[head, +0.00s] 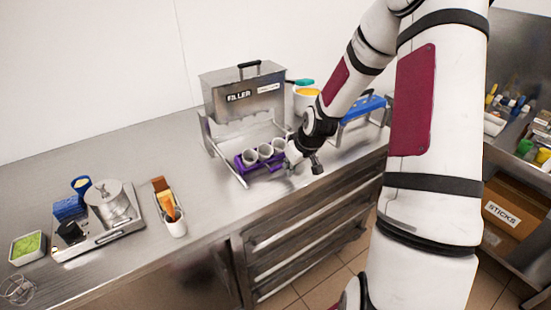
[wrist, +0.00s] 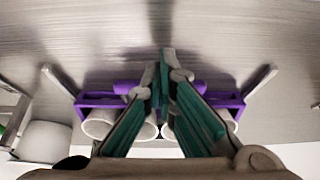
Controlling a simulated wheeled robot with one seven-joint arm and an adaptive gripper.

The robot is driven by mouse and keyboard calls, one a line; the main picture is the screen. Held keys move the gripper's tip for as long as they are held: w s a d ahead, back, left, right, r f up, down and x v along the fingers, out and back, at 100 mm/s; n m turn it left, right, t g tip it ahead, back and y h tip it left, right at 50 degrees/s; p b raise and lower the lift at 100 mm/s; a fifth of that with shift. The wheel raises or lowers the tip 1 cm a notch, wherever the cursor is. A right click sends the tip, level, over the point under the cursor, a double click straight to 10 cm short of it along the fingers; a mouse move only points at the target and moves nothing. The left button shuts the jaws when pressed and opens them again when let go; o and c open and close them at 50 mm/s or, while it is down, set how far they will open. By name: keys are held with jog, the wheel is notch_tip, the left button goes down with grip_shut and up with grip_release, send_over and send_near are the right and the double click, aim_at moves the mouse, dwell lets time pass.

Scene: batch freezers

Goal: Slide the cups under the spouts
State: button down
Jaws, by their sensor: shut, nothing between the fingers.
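The steel filler (head: 243,98) stands against the back wall, with its label facing forward. In front of it a purple carrier (head: 246,167) holds several white cups (head: 265,152) in a row, between two metal rails (head: 232,167). My gripper (head: 304,166) is at the right front of the carrier in the head view and hides its right end. In the wrist view my gripper's fingers (wrist: 163,58) are shut and empty. They reach across the middle of the purple carrier (wrist: 92,99), with white cups (wrist: 100,124) partly hidden behind them. I cannot tell whether they touch it. The spouts are not clearly visible.

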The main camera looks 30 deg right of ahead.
aim_at(266, 146)
jog(key=shift+w+a+b, duration=0.15)
jog(key=shift+w+b, duration=1.7)
jog(key=shift+w, duration=2.2)
jog(key=shift+w+a+b, duration=0.1)
jog(key=shift+w+b, duration=1.75)
jog(key=shift+w, duration=2.15)
jog(key=shift+s+a+p, duration=0.2)
jog(key=shift+s+p, duration=0.25)
jog(key=shift+s, duration=0.05)
jog(key=shift+s+a+p, duration=0.2)
jog(key=shift+s+p, duration=0.2)
jog(key=shift+s, duration=0.1)
jog(key=shift+s, duration=0.2)
jog(key=shift+s+p, duration=0.45)
jog(key=shift+p, duration=0.05)
jog(key=shift+r, duration=0.1)
jog(key=shift+s+p+v, duration=0.2)
jog(key=shift+p+v, duration=1.95)
jog(key=shift+v, duration=0.7)
